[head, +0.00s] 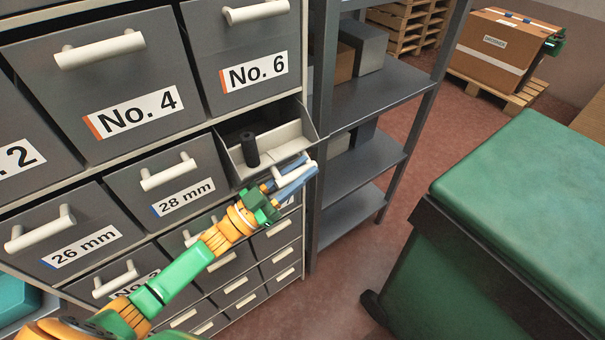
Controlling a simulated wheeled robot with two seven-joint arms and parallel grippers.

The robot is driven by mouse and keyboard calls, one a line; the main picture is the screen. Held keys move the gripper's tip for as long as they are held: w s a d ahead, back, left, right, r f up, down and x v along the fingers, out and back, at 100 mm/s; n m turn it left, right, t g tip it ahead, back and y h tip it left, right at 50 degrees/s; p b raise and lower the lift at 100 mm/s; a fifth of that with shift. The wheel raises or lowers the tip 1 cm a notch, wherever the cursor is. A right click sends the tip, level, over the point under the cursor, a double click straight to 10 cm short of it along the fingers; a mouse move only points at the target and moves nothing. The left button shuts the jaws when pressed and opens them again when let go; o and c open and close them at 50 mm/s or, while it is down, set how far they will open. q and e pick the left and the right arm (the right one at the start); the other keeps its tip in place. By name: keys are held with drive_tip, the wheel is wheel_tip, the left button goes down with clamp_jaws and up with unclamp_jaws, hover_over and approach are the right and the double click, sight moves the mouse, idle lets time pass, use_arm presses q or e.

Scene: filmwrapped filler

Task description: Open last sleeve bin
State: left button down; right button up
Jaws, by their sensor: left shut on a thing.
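A sleeve bin (232,170) is pulled partly out of the drawer cabinet, to the right of the bin labelled 28 mm (155,199). A dark cylinder (249,149) stands inside it. My left gripper (290,176) is shut on the pale handle (303,170) at the front of this open bin. The bin's own label is not readable, as its front is turned away and covered by the gripper. The bin labelled 26 mm (98,223) is closed. My right gripper is not in view.
Large drawers No. 4 (110,90) and No. 6 (240,40) sit above, closed. A grey shelf rack (385,95) stands right of the cabinet. A green-lidded container (520,190) is at the right. Red floor (400,225) between them is clear.

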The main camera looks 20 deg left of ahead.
use_arm(q)
drive_tip(key=c, duration=1)
unclamp_jaws()
drive_tip(key=b+v, duration=0.2)
drive_tip(key=v, duration=0.5)
drive_tip(key=b+v, duration=0.1)
drive_tip(key=v, duration=0.7)
drive_tip(key=shift+s+b, duration=0.2)
drive_tip(key=shift+b, duration=0.1)
drive_tip(key=shift+f, duration=0.1)
